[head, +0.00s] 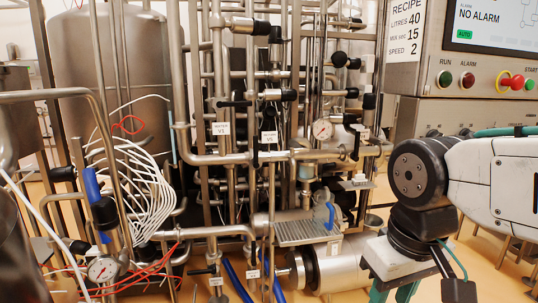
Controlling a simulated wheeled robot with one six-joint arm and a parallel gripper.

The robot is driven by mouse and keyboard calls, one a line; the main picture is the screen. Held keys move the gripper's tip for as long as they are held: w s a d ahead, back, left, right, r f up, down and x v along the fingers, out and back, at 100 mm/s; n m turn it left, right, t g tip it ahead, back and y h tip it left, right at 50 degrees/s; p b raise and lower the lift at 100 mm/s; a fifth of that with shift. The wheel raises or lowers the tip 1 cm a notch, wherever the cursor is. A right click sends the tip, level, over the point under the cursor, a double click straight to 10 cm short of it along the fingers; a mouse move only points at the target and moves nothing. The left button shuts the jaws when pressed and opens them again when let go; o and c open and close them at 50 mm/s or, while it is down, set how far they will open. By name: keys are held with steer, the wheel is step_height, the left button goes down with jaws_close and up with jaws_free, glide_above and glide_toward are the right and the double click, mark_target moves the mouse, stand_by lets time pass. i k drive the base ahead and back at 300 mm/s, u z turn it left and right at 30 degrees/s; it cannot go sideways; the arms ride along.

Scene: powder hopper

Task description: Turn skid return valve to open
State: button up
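No label that I can read names the skid return valve, so I cannot tell which valve it is. The pipe skid has several valves. Black lever handles (235,103) sit near two white tags (221,128) in the middle. Lower down, a black lever (201,271) sits by a small white tag (216,282), and another tag (253,274) hangs to its right. A blue handle (330,215) shows right of centre. My gripper (391,294) is at the bottom right, pointing down, with teal fingers cut off by the frame edge. Its opening is hidden.
A steel tank (112,65) and a bundle of white hoses (145,190) stand left. Pressure gauges (322,129) and a motor (335,268) are among the pipes. A control panel (462,82) reading NO ALARM is upper right. Yellow floor shows at the right.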

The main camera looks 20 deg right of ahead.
mark_target(256, 164)
steer(key=z, duration=0.1)
steer(key=k, duration=0.3)
steer(key=u, duration=0.75)
steer(key=i, duration=0.7)
steer(key=z, duration=0.6)
steer(key=i, duration=0.65)
steer(key=z, duration=0.75)
